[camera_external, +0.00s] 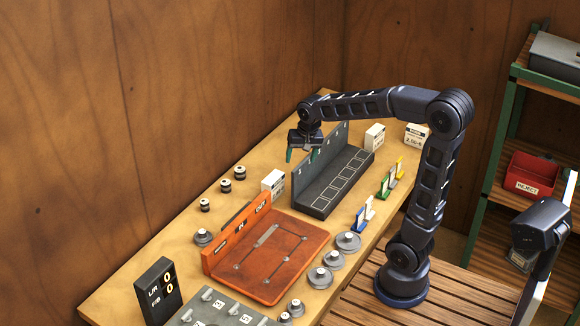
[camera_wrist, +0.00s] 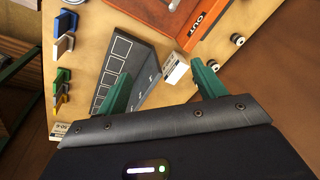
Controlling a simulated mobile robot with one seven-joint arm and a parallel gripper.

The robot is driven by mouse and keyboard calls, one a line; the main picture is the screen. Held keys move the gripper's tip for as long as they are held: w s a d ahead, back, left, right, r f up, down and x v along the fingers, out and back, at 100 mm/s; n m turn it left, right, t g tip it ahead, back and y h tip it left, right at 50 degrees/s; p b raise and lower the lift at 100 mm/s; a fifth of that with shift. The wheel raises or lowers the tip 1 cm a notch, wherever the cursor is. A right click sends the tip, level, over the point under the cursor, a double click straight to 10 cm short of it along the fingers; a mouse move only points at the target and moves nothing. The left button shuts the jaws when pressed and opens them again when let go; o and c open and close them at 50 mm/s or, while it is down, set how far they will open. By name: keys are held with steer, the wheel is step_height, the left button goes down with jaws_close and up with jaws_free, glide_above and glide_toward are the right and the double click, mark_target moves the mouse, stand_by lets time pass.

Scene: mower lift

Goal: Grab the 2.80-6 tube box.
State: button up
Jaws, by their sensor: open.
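Three small white boxes stand on the bench: one by the orange fixture (camera_external: 273,182), one behind the grey rack (camera_external: 375,137), and one at the far right end (camera_external: 417,136). The far-right box's label may read 2.80-6, but it is too small to be sure; the other labels are unreadable. My gripper (camera_external: 303,155) is open and empty, with green fingers, above the tall back wall of the grey rack. In the wrist view, one white box (camera_wrist: 176,70) shows just beyond the fingers, and a labelled box (camera_wrist: 66,131) is partly cut off at lower left.
The grey rack (camera_external: 335,190) has a tall wall and outlined squares. An orange fixture (camera_external: 285,265) stands nearer. Coloured tags (camera_external: 384,186), metal discs (camera_external: 348,242) and black-and-white rollers (camera_external: 225,186) lie around. A shelf with a red reject bin (camera_external: 531,175) is at right.

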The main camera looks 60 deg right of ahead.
steer(key=w+d+f+m+g, duration=0.1)
steer(key=w+d+f+m, duration=0.5)
steer(key=w, duration=0.4)
steer(key=m+g, duration=0.1)
steer(key=m, duration=0.2)
glide_above(274, 178)
step_height(274, 178, down, 11)
steer(key=shift+r, duration=0.1)
step_height(274, 178, down, 6)
steer(key=shift+d+r, duration=0.1)
steer(key=shift+w+f, duration=0.2)
steer(key=shift+f, duration=1.15)
steer(key=shift+w+f, duration=0.15)
steer(key=shift+f, duration=1.15)
